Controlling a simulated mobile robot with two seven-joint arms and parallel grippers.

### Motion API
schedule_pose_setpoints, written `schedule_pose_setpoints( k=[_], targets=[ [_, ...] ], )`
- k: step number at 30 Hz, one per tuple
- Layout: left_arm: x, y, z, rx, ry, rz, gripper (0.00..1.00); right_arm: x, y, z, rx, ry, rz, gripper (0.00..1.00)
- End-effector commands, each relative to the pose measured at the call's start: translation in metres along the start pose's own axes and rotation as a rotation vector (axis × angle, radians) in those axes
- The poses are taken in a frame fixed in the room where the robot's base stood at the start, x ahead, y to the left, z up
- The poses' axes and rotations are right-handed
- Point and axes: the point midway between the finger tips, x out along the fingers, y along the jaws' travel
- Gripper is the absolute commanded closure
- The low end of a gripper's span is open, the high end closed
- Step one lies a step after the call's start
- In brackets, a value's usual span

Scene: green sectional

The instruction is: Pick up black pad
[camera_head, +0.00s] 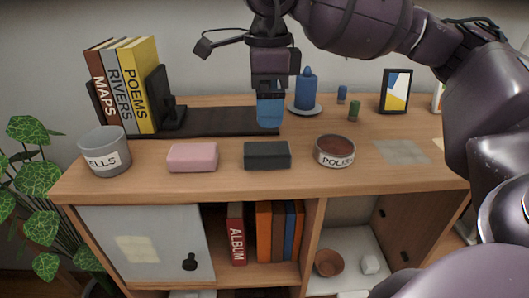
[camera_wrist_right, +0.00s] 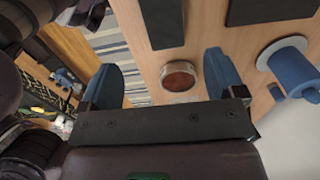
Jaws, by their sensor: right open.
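The black pad (camera_head: 267,155) is a dark rectangular block lying flat on the wooden sideboard top, between a pink block (camera_head: 192,157) and a tin marked POLISH (camera_head: 335,151). In the right wrist view the pad (camera_wrist_right: 162,22) shows at the top, beyond the fingertips. My right gripper (camera_head: 270,124) has blue fingers and points down, above and behind the pad in the head view. Its two fingers stand apart in the wrist view (camera_wrist_right: 160,62), with nothing held between them. My left gripper is not in view.
A long black base (camera_head: 225,121) with a bookend and upright books (camera_head: 125,85) lies behind the pad. A blue candle on a saucer (camera_head: 305,108) stands behind the gripper. A grey cup (camera_head: 104,152) is at the left, and a picture frame (camera_head: 396,91) at the back right.

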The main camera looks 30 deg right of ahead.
Motion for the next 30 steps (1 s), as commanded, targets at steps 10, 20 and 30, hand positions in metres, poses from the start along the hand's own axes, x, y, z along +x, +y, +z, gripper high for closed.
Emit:
schedule_pose_setpoints(
  k=[10, 20, 30],
  targets=[
    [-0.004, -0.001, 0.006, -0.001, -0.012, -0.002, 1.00, 0.045, 0.001, 0.000, 0.000, -0.002, 0.005, 0.12],
    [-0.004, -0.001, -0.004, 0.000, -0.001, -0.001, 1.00, 0.073, -0.002, 0.000, 0.000, -0.002, 0.006, 0.12],
    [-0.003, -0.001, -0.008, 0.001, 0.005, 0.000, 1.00, 0.102, -0.003, 0.000, 0.000, -0.004, 0.003, 0.12]
  ],
)
